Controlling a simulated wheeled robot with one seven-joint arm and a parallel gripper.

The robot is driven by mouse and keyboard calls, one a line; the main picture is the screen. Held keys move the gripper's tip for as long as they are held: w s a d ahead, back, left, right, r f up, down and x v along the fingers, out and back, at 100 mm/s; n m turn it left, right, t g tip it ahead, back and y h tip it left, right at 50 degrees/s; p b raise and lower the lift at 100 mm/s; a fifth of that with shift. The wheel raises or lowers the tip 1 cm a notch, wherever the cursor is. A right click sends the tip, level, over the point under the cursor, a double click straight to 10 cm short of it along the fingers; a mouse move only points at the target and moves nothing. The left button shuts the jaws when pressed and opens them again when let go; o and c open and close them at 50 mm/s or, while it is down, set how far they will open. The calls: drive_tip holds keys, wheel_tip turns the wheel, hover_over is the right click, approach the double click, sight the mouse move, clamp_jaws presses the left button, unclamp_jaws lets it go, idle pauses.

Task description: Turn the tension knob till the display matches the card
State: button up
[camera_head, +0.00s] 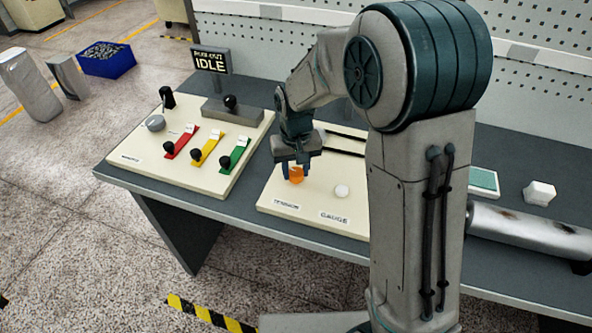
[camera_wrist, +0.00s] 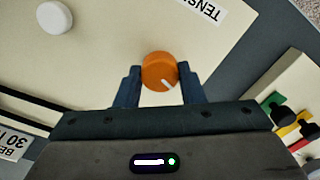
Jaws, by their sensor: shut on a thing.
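The orange tension knob (camera_head: 296,174) sits on the cream panel (camera_head: 270,200) behind its label, which appears to read TENSION. My gripper (camera_wrist: 161,82) is over it with its fingers on either side of the knob, shut on it. In the wrist view the knob (camera_wrist: 160,70) shows a white pointer line toward its lower right. A white gauge knob (camera_head: 342,191) stands to its right, above the GAUGE label. A black display (camera_head: 211,61) at the back left reads IDLE under a smaller line.
A second cream panel (camera_head: 135,169) to the left carries red, yellow and green levers (camera_head: 207,148), a grey knob and black-handled controls. A white block (camera_head: 539,193) and a metal cylinder (camera_head: 530,232) lie right of my arm. A blue crate (camera_head: 106,60) stands on the floor.

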sight(296, 171)
drive_tip(key=n, duration=0.4)
drive_tip(key=shift+n, duration=0.3)
drive_tip(key=n, duration=0.4)
drive_tip(key=shift+r+n, duration=0.1)
drive_tip(key=shift+n, duration=0.6)
drive_tip(key=o, duration=1)
wheel_tip(296, 171, up, 14)
drive_tip(key=shift+f, duration=0.1)
